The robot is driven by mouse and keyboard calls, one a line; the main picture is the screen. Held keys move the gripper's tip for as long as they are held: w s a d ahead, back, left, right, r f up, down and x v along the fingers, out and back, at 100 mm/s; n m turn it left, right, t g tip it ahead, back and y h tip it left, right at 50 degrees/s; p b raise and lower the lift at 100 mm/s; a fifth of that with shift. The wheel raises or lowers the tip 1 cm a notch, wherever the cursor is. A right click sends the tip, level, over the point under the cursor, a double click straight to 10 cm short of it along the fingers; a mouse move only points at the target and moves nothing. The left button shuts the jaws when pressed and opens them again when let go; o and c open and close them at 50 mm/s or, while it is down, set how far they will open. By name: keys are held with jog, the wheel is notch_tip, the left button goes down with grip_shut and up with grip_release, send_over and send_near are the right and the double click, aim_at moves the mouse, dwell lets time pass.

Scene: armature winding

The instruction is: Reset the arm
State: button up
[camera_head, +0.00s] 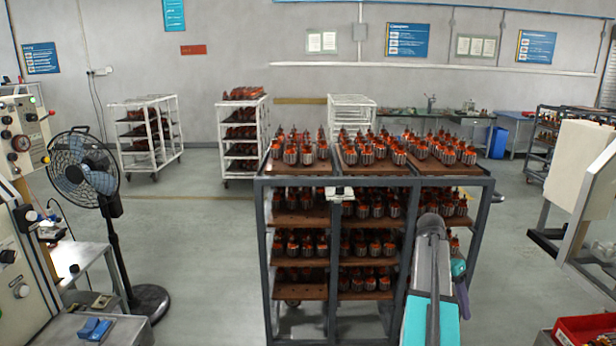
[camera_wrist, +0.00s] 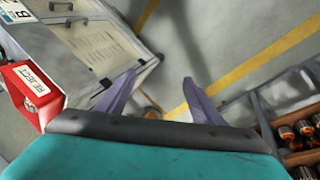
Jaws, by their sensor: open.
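My gripper (camera_wrist: 160,78) shows in the wrist view as two purple fingers spread apart, with nothing between them. Grey floor and part of a yellow floor line lie beyond the fingertips. In the head view my arm, grey and teal, stands in front of the right part of a dark rack; I cannot make out the fingertips there. The rack (camera_head: 262,235) holds armatures (camera_head: 307,150) with orange-red windings on several shelves. It also shows at the right edge of the wrist view (camera_wrist: 262,112).
A red box (camera_wrist: 30,88) labelled REJECT sits beside a grey cabinet (camera_wrist: 105,45) in the wrist view. In the head view a fan (camera_head: 85,175) and machine (camera_head: 22,265) stand at left. White racks (camera_head: 222,140) stand behind. Floor between fan and rack is clear.

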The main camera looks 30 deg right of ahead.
jog(key=w+a+f+n+g+b, duration=0.1)
jog(key=w+a+f+n, duration=0.3)
jog(key=a+f, duration=1)
jog(key=w+a+f+n+b, duration=0.1)
jog(key=w+a+f+n, duration=0.25)
jog(key=a+f, duration=1)
jog(key=s+a+f+n, duration=0.3)
jog(key=s+a+f, duration=0.3)
jog(key=a, duration=0.3)
jog(key=s+a+f+n+y, duration=0.1)
jog(key=s+a+f+n, duration=0.2)
jog(key=s+a+f, duration=0.3)
jog(key=s+a+f+n+b, duration=0.1)
jog(key=s+a+f+n, duration=0.3)
jog(key=a, duration=0.8)
jog(key=shift+s+a+f+y, duration=0.15)
jog(key=shift+s+f+y, duration=0.25)
jog(key=shift+s+f, duration=1.35)
jog(key=shift+w+f, duration=0.45)
jog(key=shift+w, duration=0.05)
